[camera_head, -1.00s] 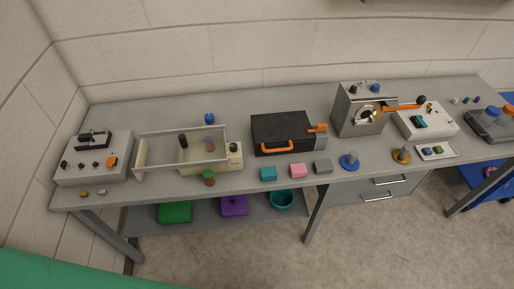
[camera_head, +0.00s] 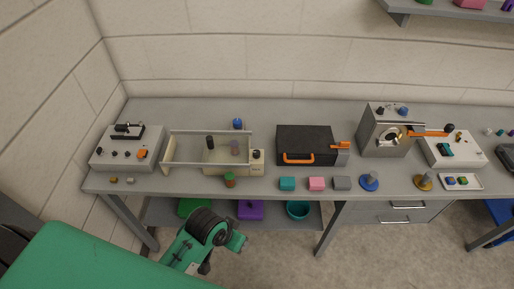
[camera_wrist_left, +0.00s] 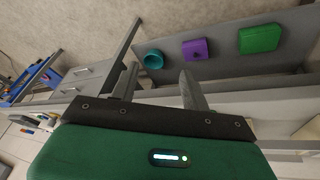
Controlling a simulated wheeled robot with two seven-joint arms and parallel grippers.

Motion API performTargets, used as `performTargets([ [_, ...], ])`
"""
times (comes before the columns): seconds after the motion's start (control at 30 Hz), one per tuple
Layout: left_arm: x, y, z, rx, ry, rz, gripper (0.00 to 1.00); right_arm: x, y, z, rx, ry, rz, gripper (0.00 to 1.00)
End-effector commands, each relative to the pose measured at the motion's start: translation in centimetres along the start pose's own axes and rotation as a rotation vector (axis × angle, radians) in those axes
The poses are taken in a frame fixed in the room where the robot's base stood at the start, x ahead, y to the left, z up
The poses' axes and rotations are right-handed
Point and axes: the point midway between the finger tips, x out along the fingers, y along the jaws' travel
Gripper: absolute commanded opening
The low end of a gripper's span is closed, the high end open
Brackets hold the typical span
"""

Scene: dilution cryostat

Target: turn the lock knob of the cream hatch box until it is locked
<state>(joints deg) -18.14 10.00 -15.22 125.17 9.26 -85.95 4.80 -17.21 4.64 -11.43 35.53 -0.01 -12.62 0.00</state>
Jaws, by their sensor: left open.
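The cream hatch box (camera_head: 222,168) stands on the bench, left of the middle in the head view. A small dark knob (camera_head: 257,154) sits at its right end, and a pale frame surrounds much of the box. The knob's lock position is too small to tell. My left arm shows low in the head view, in front of the bench and below its top. My left gripper (camera_wrist_left: 158,88) is open and empty in the left wrist view, its two grey fingers apart, well away from the knob. My right gripper is out of view.
A black case (camera_head: 305,140) with an orange handle stands right of the cream box. The lower shelf holds a purple box (camera_wrist_left: 195,49) and teal bowl (camera_wrist_left: 154,60).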

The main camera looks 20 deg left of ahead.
Motion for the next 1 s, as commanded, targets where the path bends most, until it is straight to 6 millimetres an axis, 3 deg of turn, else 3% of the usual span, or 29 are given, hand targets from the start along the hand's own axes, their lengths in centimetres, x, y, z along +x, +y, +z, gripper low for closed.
performTargets([
  [0.03, -0.6, 0.7, -1.5, 0.018, 0.007, 0.019, 0.47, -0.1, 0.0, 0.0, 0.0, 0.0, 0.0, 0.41],
  [0.3, -1.1, 3.9, -7.9, 0.107, -0.017, 0.113, 0.47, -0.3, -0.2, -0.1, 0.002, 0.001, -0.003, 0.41],
  [0.53, -0.6, 4.8, -13.4, 0.168, -0.084, 0.137, 0.47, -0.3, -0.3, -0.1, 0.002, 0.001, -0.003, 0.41],
  [0.77, -0.5, 3.3, -18.7, 0.18, -0.165, 0.102, 0.47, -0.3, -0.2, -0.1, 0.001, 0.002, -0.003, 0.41],
  [1.0, -1.9, -0.6, -24.6, 0.128, -0.245, 0.022, 0.47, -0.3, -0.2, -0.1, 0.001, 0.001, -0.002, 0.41],
])
